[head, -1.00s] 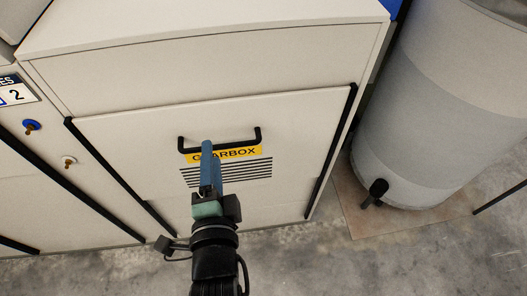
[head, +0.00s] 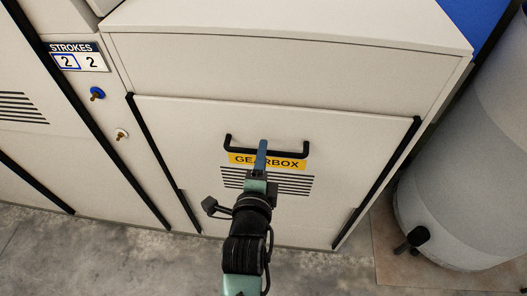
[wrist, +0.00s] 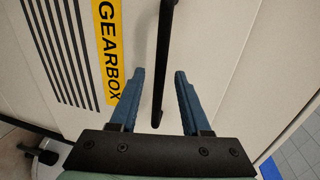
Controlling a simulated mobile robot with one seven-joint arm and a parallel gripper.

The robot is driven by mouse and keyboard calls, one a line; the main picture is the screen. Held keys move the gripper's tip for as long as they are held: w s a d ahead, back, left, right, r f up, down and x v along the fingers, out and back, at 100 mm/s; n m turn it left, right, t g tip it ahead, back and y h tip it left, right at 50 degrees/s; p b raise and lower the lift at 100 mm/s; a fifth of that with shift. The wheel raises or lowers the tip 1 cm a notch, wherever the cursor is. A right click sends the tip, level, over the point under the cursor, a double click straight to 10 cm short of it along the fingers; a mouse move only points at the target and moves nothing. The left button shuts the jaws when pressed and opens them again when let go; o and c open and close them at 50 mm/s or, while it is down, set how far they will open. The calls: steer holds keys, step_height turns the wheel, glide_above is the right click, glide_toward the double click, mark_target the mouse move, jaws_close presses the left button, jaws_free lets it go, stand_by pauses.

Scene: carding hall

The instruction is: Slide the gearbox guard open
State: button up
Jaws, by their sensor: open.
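The gearbox guard (head: 350,135) is a cream panel between two black side rails, with a yellow GEARBOX label (head: 290,162) and dark vent slots below it. Its black bar handle (head: 240,151) is above the label; it also shows in the wrist view (wrist: 163,50). The guard appears to sit down in its frame. My gripper (head: 263,146) is at the middle of the handle, its blue fingers hiding part of the bar and label. In the wrist view my gripper (wrist: 159,72) is open, with the bar running between its fingers. I cannot tell whether either finger touches it.
Concrete floor (head: 100,260) is clear in front.

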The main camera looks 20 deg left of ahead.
steer(key=shift+x, duration=1.05)
jaws_close()
stand_by(0.7)
